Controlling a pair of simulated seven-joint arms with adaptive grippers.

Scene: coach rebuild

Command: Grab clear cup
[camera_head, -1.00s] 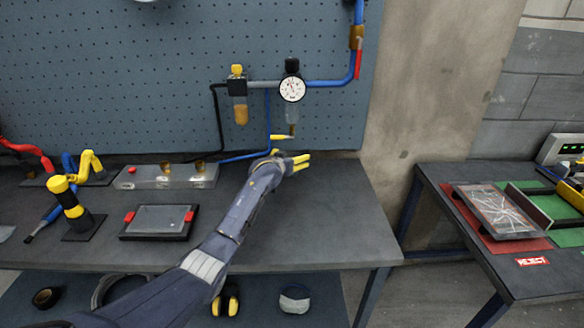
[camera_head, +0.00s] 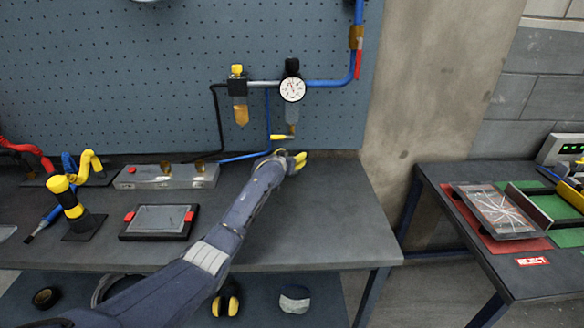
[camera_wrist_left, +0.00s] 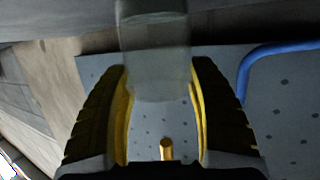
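The clear cup (camera_head: 291,112) hangs upright under the round gauge on the pegboard in the head view. In the left wrist view the clear cup (camera_wrist_left: 155,55) is a see-through cylinder at the top middle, its end lying in line with the gap between the fingers. My left gripper (camera_head: 292,149) is just below the cup, with yellow fingers apart. Its dark, yellow-lined fingers (camera_wrist_left: 160,70) look open in the wrist view, close to the cup's sides; I cannot tell whether they touch it. My right gripper is not in view.
A gauge (camera_head: 292,89) and blue pipe (camera_head: 335,82) sit above and beside the cup. An amber-bowled unit (camera_head: 240,100) hangs to the left. A metal box (camera_head: 166,176) and a black tray (camera_head: 158,222) stand on the bench (camera_head: 335,215), whose right part is clear.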

